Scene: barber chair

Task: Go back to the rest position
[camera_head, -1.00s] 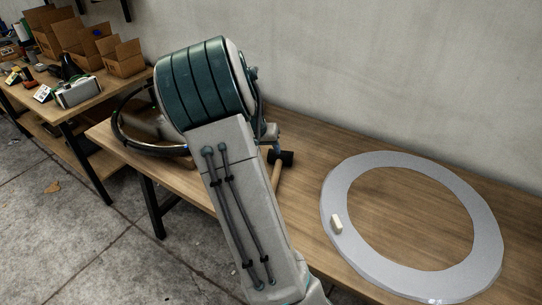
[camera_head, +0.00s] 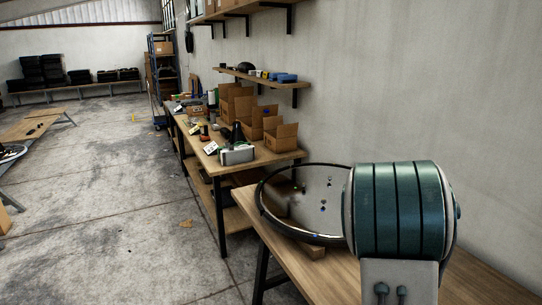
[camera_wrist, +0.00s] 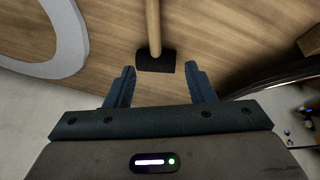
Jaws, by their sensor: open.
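My gripper (camera_wrist: 160,88) shows in the wrist view with its two dark fingers apart and nothing between them. It hangs above the wooden table (camera_wrist: 228,25). A mallet with a wooden handle and black head (camera_wrist: 155,62) lies on the table just beyond the fingertips, apart from them as far as I can tell. In the head view my arm's green and grey link fills the lower right, and the gripper is hidden behind it.
A round black-rimmed mirror (camera_head: 262,205) rests on the near table (camera_head: 290,262) left of my arm. A grey ring (camera_wrist: 70,45) lies on that table. A workbench (camera_head: 255,160) with cardboard boxes (camera_head: 238,108) stands beyond. Wall shelves (camera_head: 262,78) are above.

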